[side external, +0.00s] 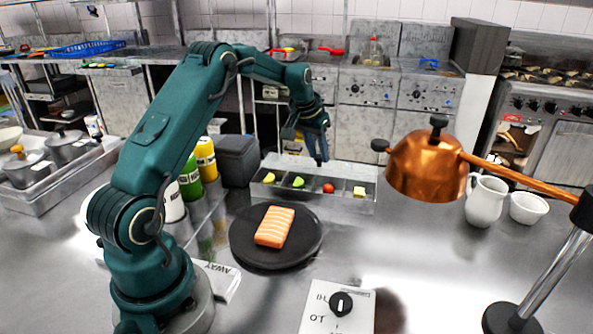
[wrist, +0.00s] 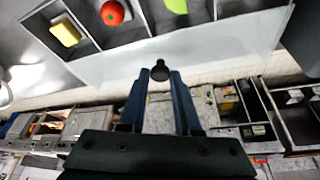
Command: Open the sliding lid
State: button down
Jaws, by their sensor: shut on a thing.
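A grey metal bin (side external: 315,203) with several compartments stands behind the black plate. Its compartments hold yellow and green pieces and a tomato (wrist: 112,12), all visible from above. A pale sliding lid (wrist: 215,45) shows as a flat panel along the bin's edge in the wrist view. How far it overlaps the compartments is hard to tell. A dark round knob (wrist: 160,72) is at the lid's edge. My gripper (side external: 319,160) is shut on this knob, one finger on each side, and it also shows in the wrist view (wrist: 160,80).
A black plate (side external: 242,255) with a salmon piece (side external: 275,227) stands in front of the bin. A copper pan-shaped lamp (side external: 425,168) hangs at the right. Bottles (side external: 205,160) and a dark box (side external: 237,160) stand left; a white jug (side external: 485,200) stands right.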

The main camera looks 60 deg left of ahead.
aim_at(313, 170)
jog(key=shift+a, duration=0.1)
jog(key=c, duration=0.6)
grip_release()
jog(key=shift+v, duration=2.6)
